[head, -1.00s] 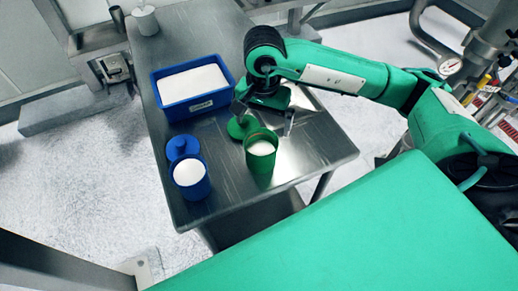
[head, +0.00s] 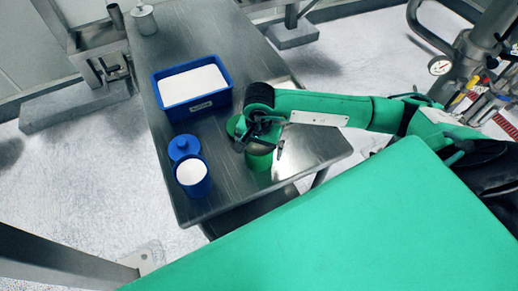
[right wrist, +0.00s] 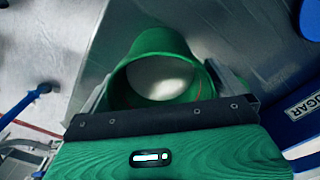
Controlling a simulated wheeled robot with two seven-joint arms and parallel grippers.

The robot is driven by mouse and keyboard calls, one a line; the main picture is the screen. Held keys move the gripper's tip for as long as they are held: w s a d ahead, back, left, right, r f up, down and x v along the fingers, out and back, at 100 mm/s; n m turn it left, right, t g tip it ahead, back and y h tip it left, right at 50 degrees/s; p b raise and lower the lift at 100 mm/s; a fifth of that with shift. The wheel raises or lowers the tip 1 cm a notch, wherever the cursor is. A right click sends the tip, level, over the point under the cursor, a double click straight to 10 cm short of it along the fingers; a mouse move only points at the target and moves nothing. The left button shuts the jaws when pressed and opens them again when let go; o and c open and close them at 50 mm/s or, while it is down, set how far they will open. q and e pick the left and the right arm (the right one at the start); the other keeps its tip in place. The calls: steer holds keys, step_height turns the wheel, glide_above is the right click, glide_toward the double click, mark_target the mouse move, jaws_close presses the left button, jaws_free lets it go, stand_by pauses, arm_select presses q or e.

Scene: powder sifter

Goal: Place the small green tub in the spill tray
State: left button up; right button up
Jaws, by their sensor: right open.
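The small green tub (head: 259,161) stands near the table's front right, mostly hidden under my right gripper (head: 260,146) in the head view. In the right wrist view the tub (right wrist: 150,42) has an open top with white powder inside. My open right gripper (right wrist: 165,88) has one finger on each side of the tub. I cannot tell whether the fingers touch it. The green lid (head: 232,124) lies just behind the tub, partly hidden by the gripper. My left gripper is not in view.
A blue bin (head: 200,107) of white powder stands farther back; its label reads "SUGAR" in the right wrist view (right wrist: 307,107). A blue tub (head: 193,187) of white powder and its blue lid (head: 184,147) stand left of the gripper.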

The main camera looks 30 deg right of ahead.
steer(key=c, duration=1.1)
